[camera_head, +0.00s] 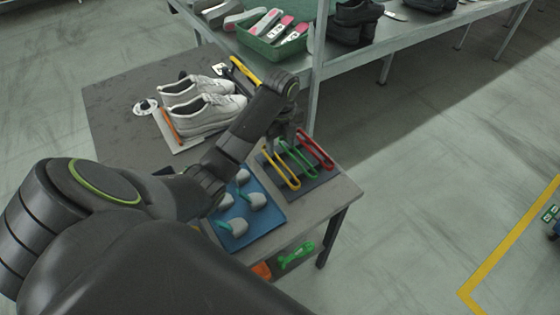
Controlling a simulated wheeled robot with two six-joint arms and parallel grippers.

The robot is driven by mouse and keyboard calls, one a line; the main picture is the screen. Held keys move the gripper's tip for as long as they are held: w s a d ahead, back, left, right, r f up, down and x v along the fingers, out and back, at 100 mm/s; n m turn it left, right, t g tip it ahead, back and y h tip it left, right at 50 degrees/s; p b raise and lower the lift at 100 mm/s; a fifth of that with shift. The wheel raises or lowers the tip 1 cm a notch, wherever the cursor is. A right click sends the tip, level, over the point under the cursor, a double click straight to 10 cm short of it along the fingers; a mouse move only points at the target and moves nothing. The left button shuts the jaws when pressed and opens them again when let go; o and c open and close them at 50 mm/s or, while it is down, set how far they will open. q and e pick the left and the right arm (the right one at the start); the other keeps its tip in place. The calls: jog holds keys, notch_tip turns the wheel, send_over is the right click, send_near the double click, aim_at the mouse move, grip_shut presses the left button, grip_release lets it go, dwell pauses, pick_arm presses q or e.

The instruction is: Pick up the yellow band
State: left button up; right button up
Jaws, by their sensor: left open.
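The yellow band (284,172) is a long narrow loop. It lies on a dark mat (318,182) near the right edge of the grey table, beside a green band (303,165) and a red band (320,152). My right gripper is not in view.
A blue mat (268,229) with several grey pieces lies nearer me. A pair of light shoes (205,113) stands further back on the table. A metal shelf (385,45) with a green bin (265,47) and dark shoes (352,22) rises behind. Open floor lies to the right.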

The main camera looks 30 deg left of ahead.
aim_at(281, 162)
pick_arm(q)
jog(key=shift+f+b, duration=1.85)
jog(key=shift+f, duration=0.55)
jog(key=shift+s+f, duration=0.15)
jog(key=shift+f, duration=1.75)
jog(key=c, duration=1.1)
jog(key=shift+o, duration=0.2)
jog(key=shift+r, duration=0.15)
